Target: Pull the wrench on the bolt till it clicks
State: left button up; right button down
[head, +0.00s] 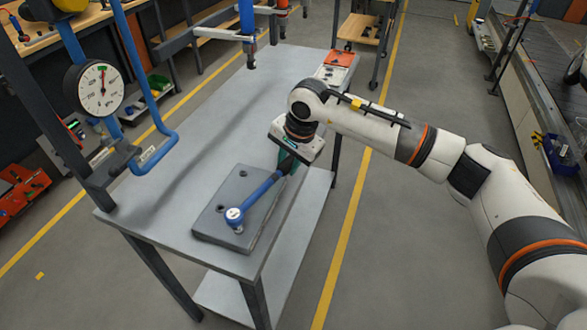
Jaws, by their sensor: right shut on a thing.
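A blue wrench (260,191) lies across a dark grey plate (216,206) on the grey table. Its round white-and-blue head (235,215) sits over the near part of the plate; the bolt under it is hidden. The wrench's other end reaches up and right to the plate's far right edge. My right gripper (289,163) is shut on the wrench at this far end. The gripper body hides most of its fingers and the wrench's end. My left gripper is not in view.
The grey table (165,185) is mostly bare left of the plate. A dial gauge (100,90) and bent blue pipe (170,140) stand at the left. An orange-and-white item (338,59) lies at the table's far end. A conveyor (540,70) runs at the right.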

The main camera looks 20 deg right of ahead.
jog(key=shift+r, duration=0.1)
jog(key=shift+w+d, duration=0.1)
dwell(1.0)
jog(key=shift+f+b, duration=0.5)
jog(key=shift+b, duration=0.25)
jog(key=shift+s+d, duration=0.2)
jog(key=shift+s, duration=0.05)
jog(key=shift+f, duration=0.1)
jog(key=shift+w+a+b, duration=0.1)
jog(key=shift+b, duration=0.3)
dwell(0.4)
